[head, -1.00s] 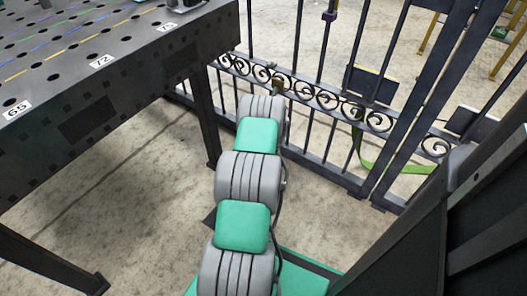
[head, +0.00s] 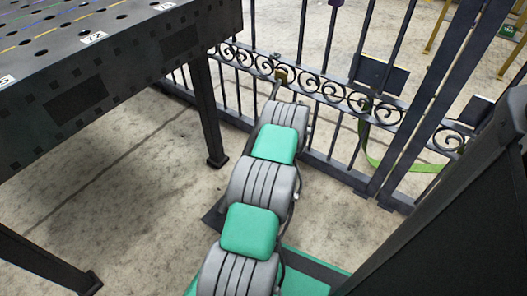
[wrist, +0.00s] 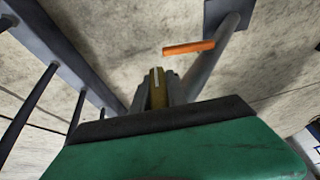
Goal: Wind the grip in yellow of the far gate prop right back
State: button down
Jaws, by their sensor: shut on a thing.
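The yellow grip (wrist: 157,88) stands upright in the wrist view, between the two grey fingers of my gripper (wrist: 156,95). My gripper is shut on it. In the head view, a small dull-yellow piece (head: 281,75) shows at the gate's scroll band, just beyond the end of my arm. My fingers are too small to make out there. The dark metal gate (head: 330,92) has upright bars and a band of scrolls. In the wrist view an orange bar (wrist: 188,47) lies beyond the yellow grip, apart from it, beside a grey post (wrist: 212,55).
A dark perforated table (head: 110,70) with number labels stands at the left, its leg (head: 209,120) close to my arm. A green strap (head: 400,167) hangs by the gate at the right. Bare concrete floor (head: 140,190) lies under the table.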

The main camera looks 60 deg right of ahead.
jog(key=shift+f, duration=0.1)
jog(key=c, duration=1.3)
grip_release()
jog(key=p+v, duration=0.3)
jog(key=v, duration=0.4)
jog(key=shift+s+r, duration=0.2)
jog(key=shift+r, duration=0.15)
